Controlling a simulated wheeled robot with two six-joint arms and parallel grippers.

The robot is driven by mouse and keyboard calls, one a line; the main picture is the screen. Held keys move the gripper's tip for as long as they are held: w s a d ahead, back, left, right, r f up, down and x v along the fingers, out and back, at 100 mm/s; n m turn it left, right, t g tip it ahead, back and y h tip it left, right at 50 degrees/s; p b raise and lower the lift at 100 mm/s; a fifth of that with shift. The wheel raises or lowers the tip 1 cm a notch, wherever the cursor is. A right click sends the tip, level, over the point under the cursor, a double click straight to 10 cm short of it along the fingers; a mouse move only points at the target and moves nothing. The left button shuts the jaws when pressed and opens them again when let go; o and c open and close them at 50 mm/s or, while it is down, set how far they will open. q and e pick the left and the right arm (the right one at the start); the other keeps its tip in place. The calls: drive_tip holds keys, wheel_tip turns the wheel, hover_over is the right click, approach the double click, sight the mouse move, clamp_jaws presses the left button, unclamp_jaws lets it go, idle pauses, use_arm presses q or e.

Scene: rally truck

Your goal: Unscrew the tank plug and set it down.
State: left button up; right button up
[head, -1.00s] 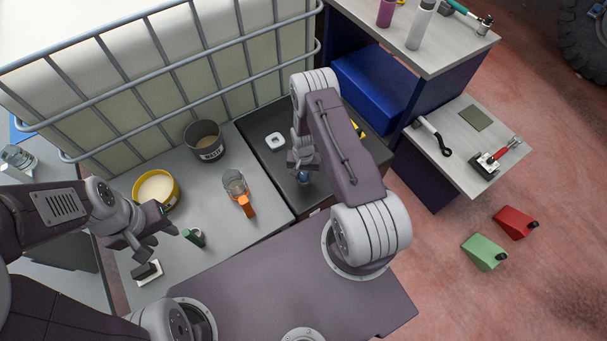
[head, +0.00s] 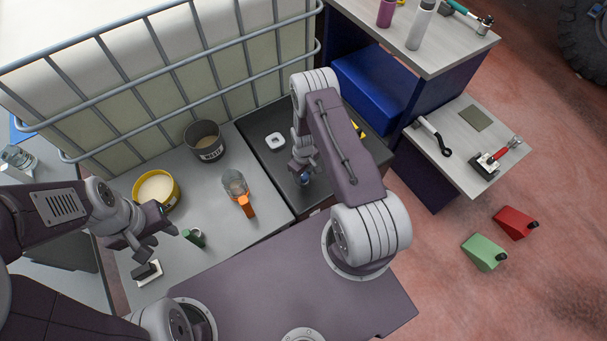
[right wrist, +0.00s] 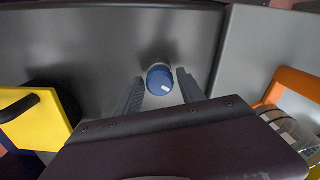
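The blue plug (right wrist: 160,78), round with a small white mark on top, shows in the right wrist view against a dark grey surface (right wrist: 75,45). In the head view only a bit of the plug (head: 304,178) shows beneath my right wrist. My right gripper (right wrist: 161,88) is open, with one finger on each side of the plug and a visible gap on both sides. How high the fingertips are relative to the plug is hard to tell. My left gripper (head: 163,241) is open and empty over the light grey bench, left of the green cylinder.
A white square ring (head: 275,141) lies on the dark surface behind the plug. An orange-handled clear scoop (head: 238,192), a green cylinder (head: 194,237), a yellow tub (head: 156,190) and a grey can (head: 205,141) stand on the bench (head: 225,240). A caged tank (head: 130,95) rises behind.

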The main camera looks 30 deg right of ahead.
drive_tip(key=m, duration=0.5)
drive_tip(key=shift+m, duration=0.3)
drive_tip(key=m, duration=0.6)
drive_tip(key=shift+m, duration=0.3)
drive_tip(key=c, duration=0.8)
drive_tip(key=shift+o, duration=0.2)
drive_tip(key=n, duration=0.5)
drive_tip(key=shift+n, duration=0.3)
drive_tip(key=n, duration=0.6)
drive_tip(key=shift+n, duration=0.3)
drive_tip(key=o, duration=0.8)
drive_tip(key=shift+c, duration=0.2)
